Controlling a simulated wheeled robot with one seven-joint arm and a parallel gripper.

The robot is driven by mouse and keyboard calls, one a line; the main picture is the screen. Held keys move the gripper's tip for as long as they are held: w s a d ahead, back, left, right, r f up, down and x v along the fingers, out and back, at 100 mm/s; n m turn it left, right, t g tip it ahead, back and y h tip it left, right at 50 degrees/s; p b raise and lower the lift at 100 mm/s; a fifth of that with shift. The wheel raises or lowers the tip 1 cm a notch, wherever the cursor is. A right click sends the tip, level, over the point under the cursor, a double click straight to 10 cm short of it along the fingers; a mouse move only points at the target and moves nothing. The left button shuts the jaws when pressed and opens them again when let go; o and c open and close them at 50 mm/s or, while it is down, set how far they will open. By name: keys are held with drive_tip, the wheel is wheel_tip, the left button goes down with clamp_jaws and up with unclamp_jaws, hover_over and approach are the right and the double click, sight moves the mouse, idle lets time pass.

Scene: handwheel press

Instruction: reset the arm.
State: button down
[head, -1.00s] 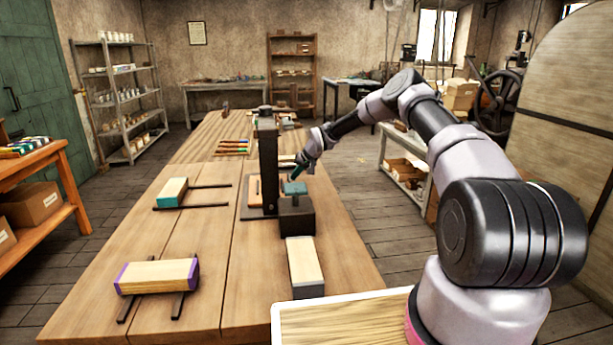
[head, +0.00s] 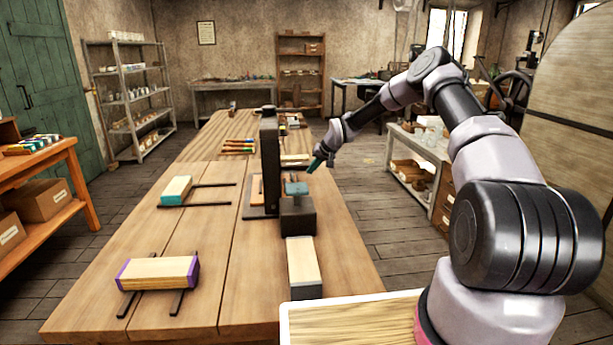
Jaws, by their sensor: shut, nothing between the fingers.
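My arm reaches in from the right in the head view. My gripper (head: 319,162) is shut and empty. It hangs in the air up and to the right of the press block, apart from it as far as I can see. The press (head: 270,150) stands on the long wooden table (head: 215,300) as a dark upright column. In front of it is a dark block (head: 298,219) with a teal piece (head: 296,188) on top.
A block with purple ends (head: 158,272) rests on two dark bars at the front left. A teal-ended block (head: 176,190) lies behind it. A pale block with grey ends (head: 303,267) lies in front of the press. Shelving (head: 420,150) stands right of the table.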

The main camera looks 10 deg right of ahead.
drive_tip(key=s+d+r+h, duration=0.2)
drive_tip(key=s+d+r, duration=0.1)
drive_tip(key=s+r, duration=1.05)
drive_tip(key=s+d+r+h, duration=0.2)
drive_tip(key=s+d+r, duration=0.2)
drive_tip(key=s+r, duration=0.95)
drive_tip(key=s+d+r+m, duration=0.1)
drive_tip(key=s+r, duration=0.2)
drive_tip(key=s, duration=0.6)
drive_tip(key=s+d+r+m+t, duration=0.1)
drive_tip(key=s+r, duration=0.3)
drive_tip(key=s, duration=0.5)
drive_tip(key=s+d+r+m+y, duration=0.1)
drive_tip(key=s+r, duration=0.2)
drive_tip(key=s, duration=0.6)
drive_tip(key=shift+s+d+r+t, duration=0.3)
drive_tip(key=shift+r, duration=0.05)
